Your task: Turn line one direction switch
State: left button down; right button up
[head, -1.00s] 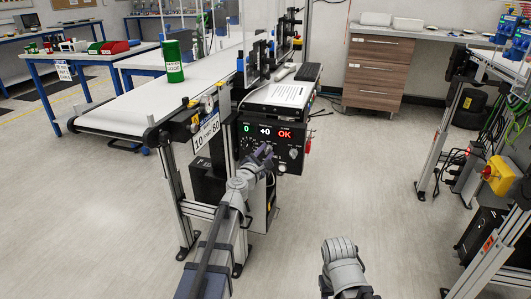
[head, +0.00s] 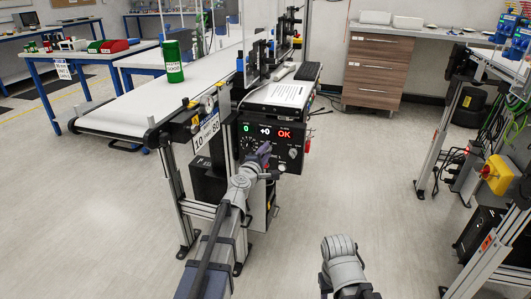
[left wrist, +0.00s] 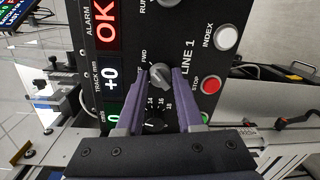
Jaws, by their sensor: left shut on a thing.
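In the left wrist view the direction switch (left wrist: 160,76) is a small grey knob between the FWD mark and the LINE 1 lettering. My left gripper (head: 264,150) is at the front of this panel. In the left wrist view its two fingers (left wrist: 160,71) lie on either side of the knob, shut on it. The fingers hide the knob in the head view.
A red STOP button (left wrist: 211,85) and a white INDEX button (left wrist: 227,37) sit beside the switch. A numbered dial (left wrist: 155,122) is close to the fingers. A green can (head: 174,62) stands on the conveyor belt (head: 125,108).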

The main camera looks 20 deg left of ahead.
dwell(0.4)
pick_arm(q)
jog(key=c, duration=0.5)
grip_release()
jog(key=shift+c, duration=0.2)
jog(key=s, duration=0.7)
jog(key=shift+s+a+r, duration=0.2)
jog(key=shift+s+a, duration=0.15)
jog(key=shift+s, duration=0.05)
